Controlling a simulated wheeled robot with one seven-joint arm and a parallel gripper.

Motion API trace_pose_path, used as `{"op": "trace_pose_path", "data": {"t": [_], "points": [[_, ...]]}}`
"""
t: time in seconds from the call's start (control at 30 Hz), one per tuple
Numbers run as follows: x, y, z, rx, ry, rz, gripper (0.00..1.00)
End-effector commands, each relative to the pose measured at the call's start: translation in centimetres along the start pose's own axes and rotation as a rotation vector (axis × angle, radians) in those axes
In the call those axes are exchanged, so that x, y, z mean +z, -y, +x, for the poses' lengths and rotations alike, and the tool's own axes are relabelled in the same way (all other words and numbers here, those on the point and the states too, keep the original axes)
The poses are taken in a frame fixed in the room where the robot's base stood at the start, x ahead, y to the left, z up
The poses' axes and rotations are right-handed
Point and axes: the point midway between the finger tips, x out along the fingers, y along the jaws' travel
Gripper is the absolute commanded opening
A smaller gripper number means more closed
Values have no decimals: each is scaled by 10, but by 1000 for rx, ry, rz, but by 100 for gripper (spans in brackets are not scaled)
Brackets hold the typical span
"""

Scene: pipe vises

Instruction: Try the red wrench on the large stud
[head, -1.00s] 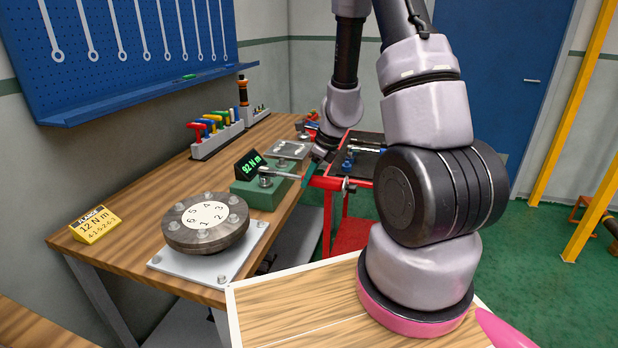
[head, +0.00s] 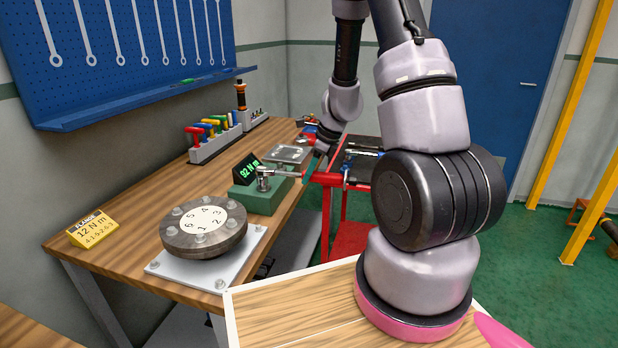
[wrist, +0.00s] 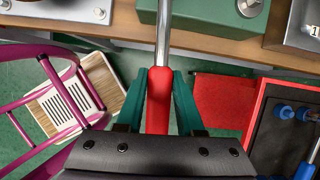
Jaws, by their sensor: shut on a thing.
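My gripper (wrist: 160,75) is shut on the red handle of the wrench (wrist: 158,105) in the wrist view. The wrench's silver shaft runs up out of that picture, over the green block. In the head view my gripper (head: 312,166) is at the bench's right edge, with its teal fingers partly visible. The silver shaft (head: 286,174) reaches left to a round metal piece (head: 264,178) on top of the green block (head: 257,197). Its display (head: 246,169) reads 92 N m. I cannot tell whether the wrench head is seated there. I cannot tell which stud is the large one.
A round flange (head: 203,238) with several bolts stands on a grey plate near the bench front, beside a yellow 12 N m sign (head: 92,229). A metal plate (head: 289,154) lies behind the green block. A tool rack (head: 216,145) stands behind. A red cart (head: 350,235) stands right.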

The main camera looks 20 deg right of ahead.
Motion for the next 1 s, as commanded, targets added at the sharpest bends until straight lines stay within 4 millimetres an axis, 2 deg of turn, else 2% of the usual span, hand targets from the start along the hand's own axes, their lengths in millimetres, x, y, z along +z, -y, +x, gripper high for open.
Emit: {"op": "trace_pose_path", "data": {"t": [0.53, 1.0], "points": [[13, 1, -29, -2, 1, -1, 0], [14, 0, -32, -1, 0, 0, 0]]}}
